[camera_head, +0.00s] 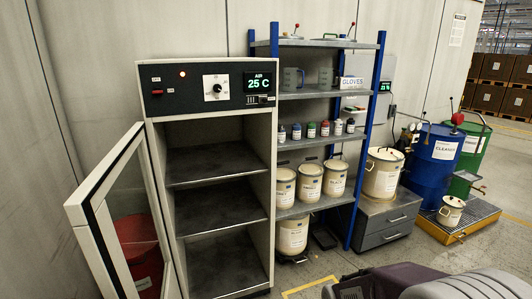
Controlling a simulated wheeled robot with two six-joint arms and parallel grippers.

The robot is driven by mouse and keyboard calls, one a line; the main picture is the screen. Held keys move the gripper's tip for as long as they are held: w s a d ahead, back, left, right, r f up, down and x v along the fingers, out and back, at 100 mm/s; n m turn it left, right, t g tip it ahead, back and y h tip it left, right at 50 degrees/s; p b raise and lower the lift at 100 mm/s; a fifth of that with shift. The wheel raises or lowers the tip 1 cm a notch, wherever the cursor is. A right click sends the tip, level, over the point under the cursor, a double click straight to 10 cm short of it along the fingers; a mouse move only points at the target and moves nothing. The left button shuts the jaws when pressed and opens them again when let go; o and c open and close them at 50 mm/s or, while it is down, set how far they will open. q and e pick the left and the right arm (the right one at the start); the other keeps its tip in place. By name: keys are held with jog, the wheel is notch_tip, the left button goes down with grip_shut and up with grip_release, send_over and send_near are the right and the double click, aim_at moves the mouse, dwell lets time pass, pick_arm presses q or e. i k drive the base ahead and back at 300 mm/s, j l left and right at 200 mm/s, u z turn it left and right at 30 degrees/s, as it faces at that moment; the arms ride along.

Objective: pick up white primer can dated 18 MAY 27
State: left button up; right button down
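Three cream-white cans stand side by side on a lower shelf of the blue-post rack: a left can (285,188), a middle can (310,182) and a right can (335,178). Another white can (292,236) stands below them, near the floor. A larger white can (382,174) with a lid stands on a grey drawer cabinet. The cans carry white labels, but their print is too small to read, so I cannot tell which one is primer dated 18 MAY 27. Neither of my grippers is in view.
A grey heating cabinet (211,128) reading 25 C stands with its glass door (118,222) open and its shelves empty. Several small bottles (311,130) line the rack. A blue drum (436,155), a green drum (470,150) and a small can (450,212) stand on the right.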

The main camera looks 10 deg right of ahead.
aim_at(337, 124)
jog(key=i+l, duration=0.2)
jog(key=l, duration=0.35)
jog(key=i+l+u, duration=0.1)
jog(key=i+l, duration=0.15)
jog(key=l, duration=0.25)
jog(key=i+l, duration=0.2)
jog(key=l, duration=0.35)
jog(key=i+l+u, duration=0.1)
jog(key=l, duration=0.45)
jog(key=i+l, duration=0.3)
jog(key=l, duration=0.3)
jog(key=i+l+u, duration=0.1)
jog(key=l, duration=0.45)
jog(key=i+l, duration=0.25)
jog(key=l, duration=0.35)
jog(key=i+l+u, duration=0.1)
jog(key=l, duration=0.45)
jog(key=i+l, duration=0.3)
jog(key=l, duration=0.2)
